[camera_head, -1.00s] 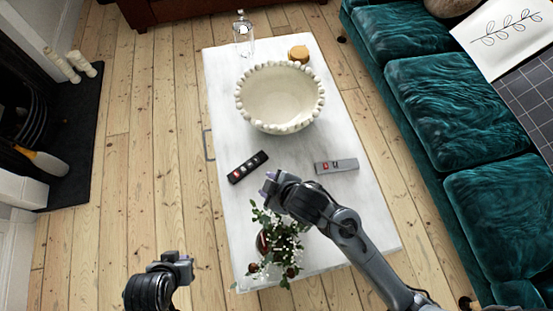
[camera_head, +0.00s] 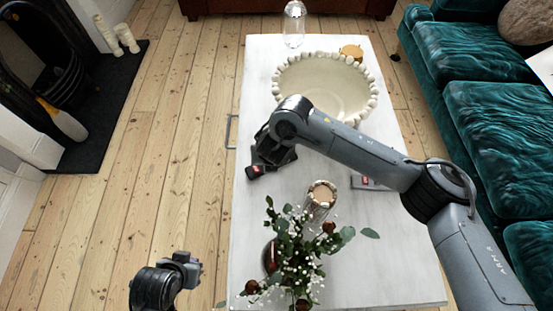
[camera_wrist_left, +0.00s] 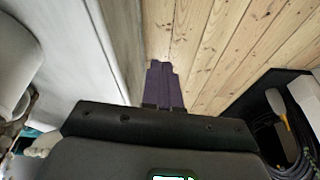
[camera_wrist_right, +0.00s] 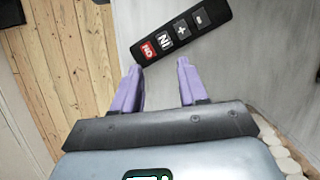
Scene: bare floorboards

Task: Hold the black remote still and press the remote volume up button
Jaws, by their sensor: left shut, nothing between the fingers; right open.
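The black remote (camera_head: 255,172) lies on the white table in the head view, mostly hidden by my right gripper (camera_head: 272,152). In the right wrist view, the black remote (camera_wrist_right: 216,22) lies slantwise just beyond the tips of my open right gripper (camera_wrist_right: 157,66), with nothing between the fingers. Its red button (camera_wrist_right: 148,50) is nearest the left finger, then a lettered button, the plus button (camera_wrist_right: 181,30) and the minus button. My left gripper (camera_head: 187,262) is shut and empty left of the table; its closed fingers show in the left wrist view (camera_wrist_left: 163,85).
A grey remote (camera_head: 370,184) is partly hidden under my right arm. A leafy plant (camera_head: 300,250) and a jar (camera_head: 320,197) stand at the near end. A beaded bowl (camera_head: 325,85) stands farther back. The floorboards left of the white table (camera_head: 390,285) are clear.

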